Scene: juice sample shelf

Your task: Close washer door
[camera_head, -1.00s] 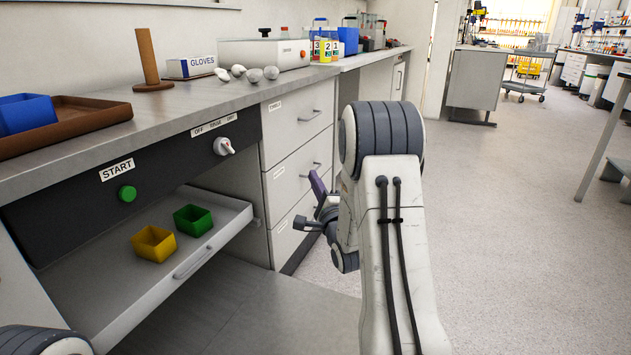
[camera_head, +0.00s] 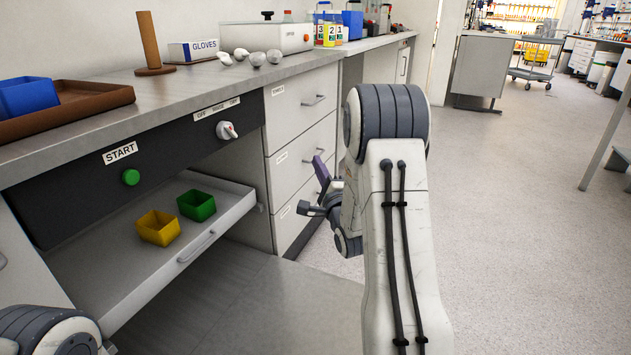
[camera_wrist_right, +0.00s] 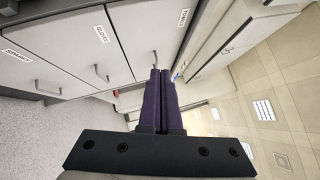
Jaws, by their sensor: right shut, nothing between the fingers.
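The washer (camera_head: 70,195) is built under the counter, with a dark panel that bears a green START button (camera_head: 131,177) and a knob (camera_head: 227,131). Its grey door (camera_head: 245,203) stands open, sticking out from the front like a shelf, with a handle (camera_head: 197,247) along its outer edge. A yellow box (camera_head: 158,228) and a green box (camera_head: 197,205) sit on the open part. My right gripper (camera_head: 321,170) is to the right of the door, apart from it, near the drawers. In the right wrist view its purple fingers (camera_wrist_right: 160,75) are shut and empty. My left gripper is out of view.
A cabinet with several drawers (camera_head: 300,90) stands right of the washer, in front of my right gripper. The counter (camera_head: 185,90) above carries a brown tray (camera_head: 100,97) with a blue box, a wooden post and a gloves box. Open floor (camera_head: 480,230) lies to the right.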

